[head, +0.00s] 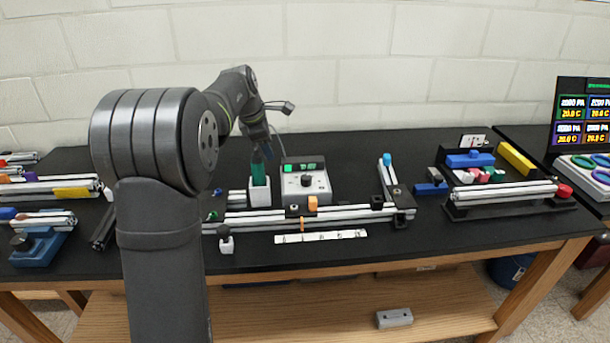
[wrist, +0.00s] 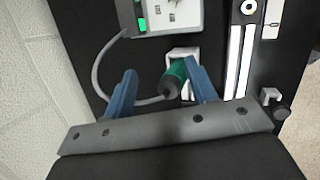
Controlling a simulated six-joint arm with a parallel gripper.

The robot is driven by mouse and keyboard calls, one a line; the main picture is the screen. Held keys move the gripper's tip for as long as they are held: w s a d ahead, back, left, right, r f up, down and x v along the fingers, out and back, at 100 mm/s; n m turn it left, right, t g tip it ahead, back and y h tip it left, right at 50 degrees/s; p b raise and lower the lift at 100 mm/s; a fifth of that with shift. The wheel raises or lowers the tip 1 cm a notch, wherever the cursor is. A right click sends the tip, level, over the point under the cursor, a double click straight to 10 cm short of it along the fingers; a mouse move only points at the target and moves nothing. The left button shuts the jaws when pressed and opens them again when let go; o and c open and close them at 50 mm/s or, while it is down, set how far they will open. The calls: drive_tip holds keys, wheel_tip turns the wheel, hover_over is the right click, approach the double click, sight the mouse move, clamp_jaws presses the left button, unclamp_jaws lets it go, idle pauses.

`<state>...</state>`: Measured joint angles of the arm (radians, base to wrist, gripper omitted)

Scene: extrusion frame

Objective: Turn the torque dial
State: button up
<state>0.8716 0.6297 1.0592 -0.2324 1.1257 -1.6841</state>
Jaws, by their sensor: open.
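The torque dial (head: 306,181) is a small dark knob on the face of a grey control box (head: 318,190) with a green display, at the middle of the bench. In the wrist view only part of the box (wrist: 178,14) shows at the top, and I cannot make out the dial there. My gripper (head: 262,151) is open, with blue fingers, left of the box and above a green-handled tool (head: 258,170) in a white holder (head: 260,195). In the wrist view the tool's green handle (wrist: 175,79) appears between the fingers (wrist: 160,67), nearer the right one; contact cannot be told.
A cable (wrist: 98,75) runs from the box past the fingers. Aluminium extrusions (head: 340,213) with clamps lie in front of the box. A rail fixture with coloured blocks (head: 505,192) stands to the right. The wall is close behind the bench.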

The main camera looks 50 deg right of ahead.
drive_tip(key=s+r+m, duration=0.2)
drive_tip(key=s+m, duration=0.1)
drive_tip(key=m, duration=2.3)
approach(306, 177)
drive_tip(key=x, duration=0.8)
drive_tip(key=shift+d+f, duration=0.15)
drive_tip(key=shift+f, duration=0.15)
drive_tip(key=shift+c, duration=0.4)
drive_tip(key=c, duration=0.9)
